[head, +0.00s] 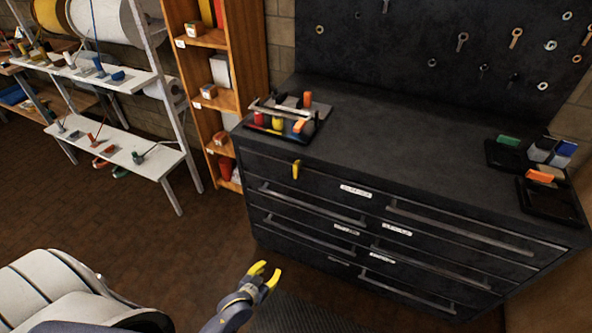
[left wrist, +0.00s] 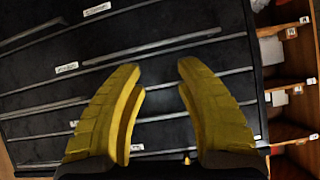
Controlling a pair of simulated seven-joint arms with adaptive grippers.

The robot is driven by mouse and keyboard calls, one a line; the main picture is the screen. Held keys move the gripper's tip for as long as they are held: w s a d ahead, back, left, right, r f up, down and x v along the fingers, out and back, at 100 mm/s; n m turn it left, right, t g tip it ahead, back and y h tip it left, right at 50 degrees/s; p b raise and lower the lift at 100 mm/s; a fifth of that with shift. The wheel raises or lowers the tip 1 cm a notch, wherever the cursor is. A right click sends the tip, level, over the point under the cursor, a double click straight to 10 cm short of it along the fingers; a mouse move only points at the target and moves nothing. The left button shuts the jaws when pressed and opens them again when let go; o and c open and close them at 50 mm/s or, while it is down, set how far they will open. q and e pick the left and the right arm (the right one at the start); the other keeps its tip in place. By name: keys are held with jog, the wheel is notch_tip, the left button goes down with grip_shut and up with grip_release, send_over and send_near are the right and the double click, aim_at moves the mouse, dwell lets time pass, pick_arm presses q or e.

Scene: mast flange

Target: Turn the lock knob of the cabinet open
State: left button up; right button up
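The cabinet (head: 330,215) is a black unit with several drawers and long bar handles. It also shows in the left wrist view (left wrist: 160,35), turned in the picture. The lock knob (head: 296,169) is a small yellow piece on the top drawer's front, near its left end, and looks upright. My left gripper (head: 266,275) has yellow fingers and is open and empty, in front of and below the knob, apart from the cabinet. Its spread fingers (left wrist: 160,80) show in the left wrist view. My right gripper is not in view.
A tray of coloured items (head: 280,122) stands on the cabinet top at left, and black bins (head: 550,200) at right. A wooden shelf (head: 225,90) stands left of the cabinet, with a white rack (head: 130,120) beyond. The brown floor before the cabinet is mostly clear.

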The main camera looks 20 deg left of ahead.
pick_arm(q)
jog(key=w+r+t, duration=0.2)
jog(key=w+r, duration=0.1)
jog(key=r, duration=0.6)
jog(key=w+r+t, duration=0.2)
jog(key=w+r, duration=0.2)
jog(key=r, duration=0.6)
jog(key=n+t, duration=0.1)
jog(key=t, duration=0.2)
send_near(295, 170)
jog(key=w, duration=1.1)
jog(key=shift+w, duration=0.15)
grip_shut()
